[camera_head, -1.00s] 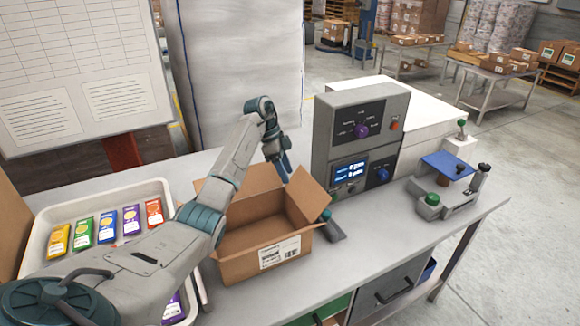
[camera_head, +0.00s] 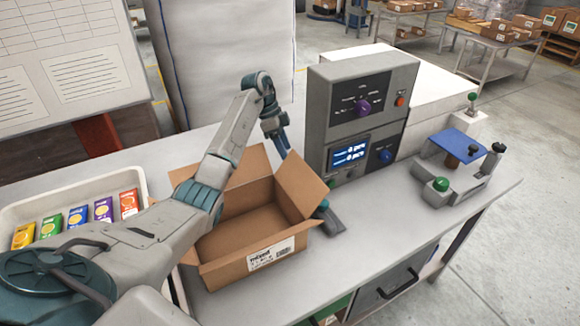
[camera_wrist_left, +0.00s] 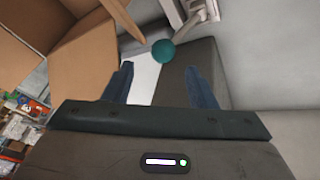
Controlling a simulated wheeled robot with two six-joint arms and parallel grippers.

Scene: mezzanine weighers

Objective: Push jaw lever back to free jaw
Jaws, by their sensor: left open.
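My left gripper (camera_head: 284,146) is above the far side of the open carton, fingers pointing down, open and with nothing between them. In the left wrist view its two blue-grey fingers (camera_wrist_left: 160,82) stand apart. A teal ball knob (camera_wrist_left: 164,52) shows just beyond and between the fingertips, not gripped. In the head view a teal knob (camera_head: 323,204) shows beside the carton's right flap, by a grey foot (camera_head: 331,221); the carton hides the rest of that fixture. I cannot tell which part is the jaw or whether it is closed. My right gripper is not in view.
The open carton (camera_head: 232,265) stands close beside the knob, flaps raised. The grey control box (camera_head: 355,115) with a lit display stands behind. A fixture with a blue plate (camera_head: 458,143) and green knob (camera_head: 441,184) is to the right. A white tray (camera_head: 20,208) holds coloured packets.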

